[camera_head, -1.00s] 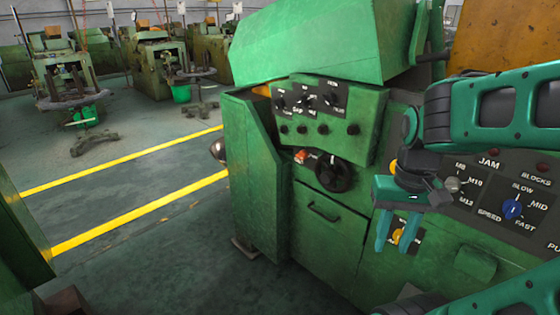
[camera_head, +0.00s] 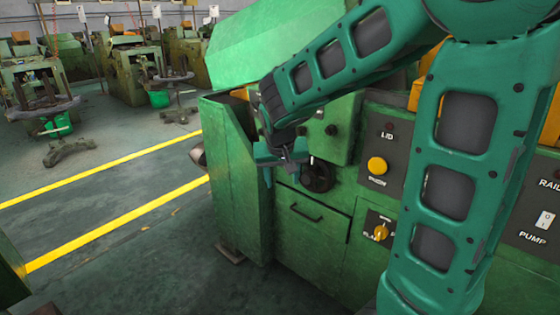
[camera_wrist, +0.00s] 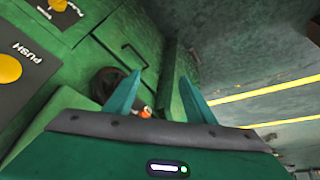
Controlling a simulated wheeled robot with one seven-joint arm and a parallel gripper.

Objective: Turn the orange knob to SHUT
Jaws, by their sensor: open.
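The orange knob (camera_wrist: 146,112) shows in the wrist view as a small orange patch with a pale part beside it, low between my fingers and partly hidden by the gripper body. In the head view my arm and gripper cover it. My gripper (camera_wrist: 160,77) is open and empty, its two teal fingers spread, the left one close to the knob in the picture. In the head view my gripper (camera_head: 285,174) hangs in front of the green machine, left of the black handwheel (camera_head: 318,177). I cannot read the knob's setting or tell whether a finger touches it.
The black handwheel (camera_wrist: 108,83) lies close left of my fingers in the wrist view. A yellow push button (camera_head: 377,165) and a yellow-orange knob (camera_head: 381,232) sit on panels to the right. A drawer with a handle (camera_head: 305,212) is below. Open floor lies left.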

